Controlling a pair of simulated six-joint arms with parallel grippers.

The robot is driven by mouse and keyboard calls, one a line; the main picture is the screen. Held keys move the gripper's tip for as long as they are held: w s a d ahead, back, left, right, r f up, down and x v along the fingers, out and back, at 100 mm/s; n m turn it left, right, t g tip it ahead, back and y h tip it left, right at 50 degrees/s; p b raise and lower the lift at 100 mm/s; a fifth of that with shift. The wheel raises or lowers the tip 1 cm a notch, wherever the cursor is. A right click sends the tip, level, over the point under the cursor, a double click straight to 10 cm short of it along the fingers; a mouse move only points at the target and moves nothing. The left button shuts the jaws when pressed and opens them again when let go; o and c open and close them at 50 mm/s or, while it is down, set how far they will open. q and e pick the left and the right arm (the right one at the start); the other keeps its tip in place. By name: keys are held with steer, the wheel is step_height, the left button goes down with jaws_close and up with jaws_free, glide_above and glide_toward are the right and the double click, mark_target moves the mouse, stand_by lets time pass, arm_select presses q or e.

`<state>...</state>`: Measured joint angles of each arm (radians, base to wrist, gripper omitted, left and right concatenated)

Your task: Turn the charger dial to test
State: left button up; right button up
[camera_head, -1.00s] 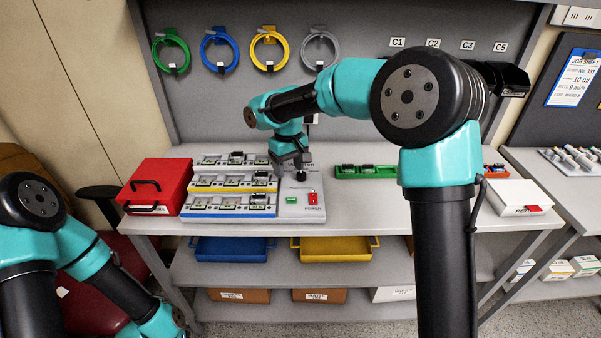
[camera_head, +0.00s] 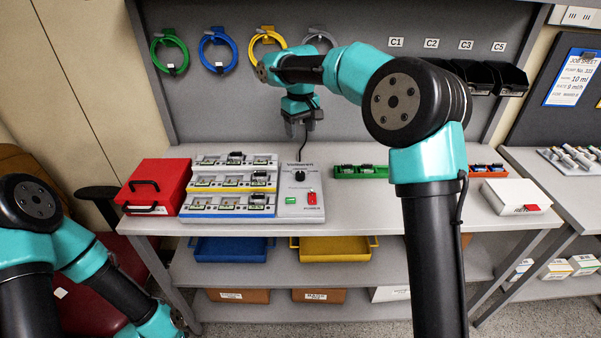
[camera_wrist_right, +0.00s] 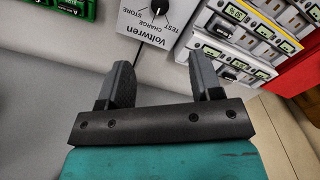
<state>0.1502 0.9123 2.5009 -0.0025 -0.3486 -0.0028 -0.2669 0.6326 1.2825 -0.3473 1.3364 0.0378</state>
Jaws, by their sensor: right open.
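The charger (camera_head: 301,205) is a grey panel with a black dial (camera_head: 299,176), a green display and a red power switch, beside battery rows. The right wrist view shows the dial (camera_wrist_right: 159,8) at the top edge, partly cut off, near the upside-down words STORE, CHARGE and TEST. I cannot tell which word its pointer is at. My right gripper (camera_head: 303,128) is raised above and behind the dial, apart from it. In the wrist view its fingers (camera_wrist_right: 158,80) are open and empty. My left arm is at the lower left; its gripper is out of frame.
Battery rows (camera_head: 232,186) and a red case (camera_head: 157,186) stand left of the dial. A green battery tray (camera_head: 362,172) and a white box (camera_head: 515,198) stand right. A black cable rises behind the charger. Coloured cable loops hang on the back panel. The bench front right of the charger is clear.

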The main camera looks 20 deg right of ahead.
mark_target(301, 174)
step_height(301, 174, down, 16)
steer(key=shift+f, duration=0.2)
stand_by(0.4)
steer(key=c, duration=0.9)
